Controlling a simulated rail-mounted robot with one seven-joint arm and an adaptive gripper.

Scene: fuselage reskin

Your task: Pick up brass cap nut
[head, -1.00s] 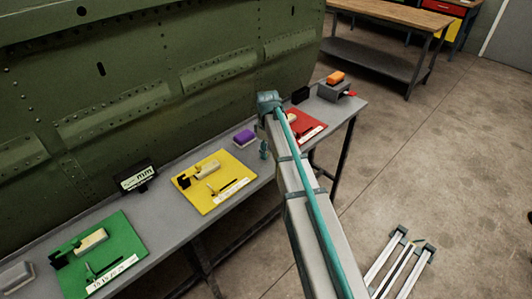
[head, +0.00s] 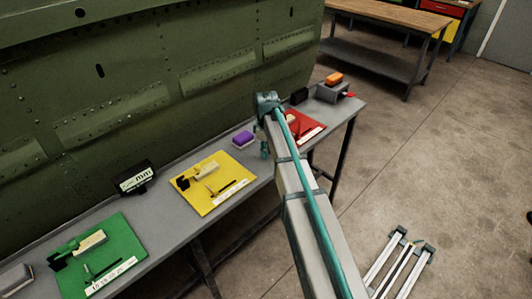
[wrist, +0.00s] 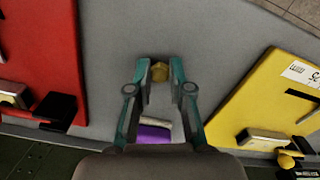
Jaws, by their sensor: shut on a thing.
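The brass cap nut (wrist: 160,71) shows in the wrist view as a small golden piece between my fingertips. My gripper (wrist: 159,75) is shut on it, over the grey bench top between the red board and the yellow board. I cannot tell whether the nut still touches the bench. In the head view my gripper (head: 264,152) is a small teal shape between those boards, partly behind my arm, and the nut cannot be made out.
The yellow board (head: 231,205) and red board (head: 312,134) carry tools. A purple block (head: 243,137) sits near the green fuselage panel (head: 130,90). A green board (head: 122,262) and a dark display (head: 136,179) stand further left. An orange block (head: 334,79) is at the bench's far end.

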